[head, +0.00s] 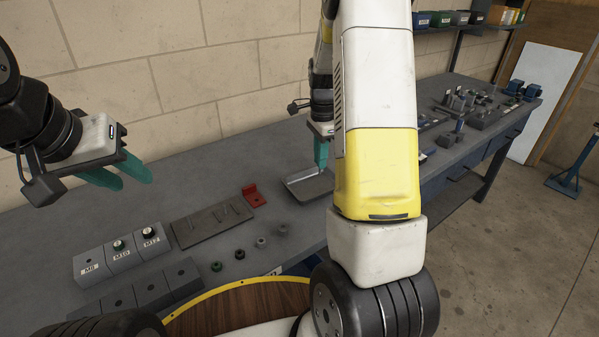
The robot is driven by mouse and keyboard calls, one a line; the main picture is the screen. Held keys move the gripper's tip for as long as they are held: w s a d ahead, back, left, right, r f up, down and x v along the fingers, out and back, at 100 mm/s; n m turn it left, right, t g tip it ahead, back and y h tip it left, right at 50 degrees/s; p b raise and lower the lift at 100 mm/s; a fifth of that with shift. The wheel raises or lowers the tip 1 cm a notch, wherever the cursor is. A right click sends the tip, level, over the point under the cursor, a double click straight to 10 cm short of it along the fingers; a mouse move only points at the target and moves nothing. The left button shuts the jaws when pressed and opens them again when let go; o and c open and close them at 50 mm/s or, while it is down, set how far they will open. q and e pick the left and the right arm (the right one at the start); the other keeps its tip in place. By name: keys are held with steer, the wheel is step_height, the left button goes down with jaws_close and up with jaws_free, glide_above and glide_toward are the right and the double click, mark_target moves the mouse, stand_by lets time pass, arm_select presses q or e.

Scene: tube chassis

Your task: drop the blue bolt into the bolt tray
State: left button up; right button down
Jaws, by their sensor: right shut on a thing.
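My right gripper (321,165) has teal fingers pointing down over a shallow grey tray with a pale rim, the bolt tray (300,192), behind my large white and yellow arm. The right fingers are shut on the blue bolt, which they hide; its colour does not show. The arm covers the right part of the tray. My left gripper (125,175) is at the left, above the bench and away from the tray. Its two teal fingers are apart, with nothing visible between them.
A dark flat plate with thin parts (212,222) and a red bracket (255,196) lie left of the tray. Blocks labelled M8, M10 and M12 (122,250) stand further left. Several small nuts (261,242) lie in front. More parts crowd the bench's far right end.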

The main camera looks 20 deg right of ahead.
steer(key=c, duration=1.3)
jaws_free()
steer(key=shift+r, duration=0.1)
step_height(320, 180, up, 8)
steer(key=shift+f, duration=0.25)
steer(key=shift+r, duration=0.1)
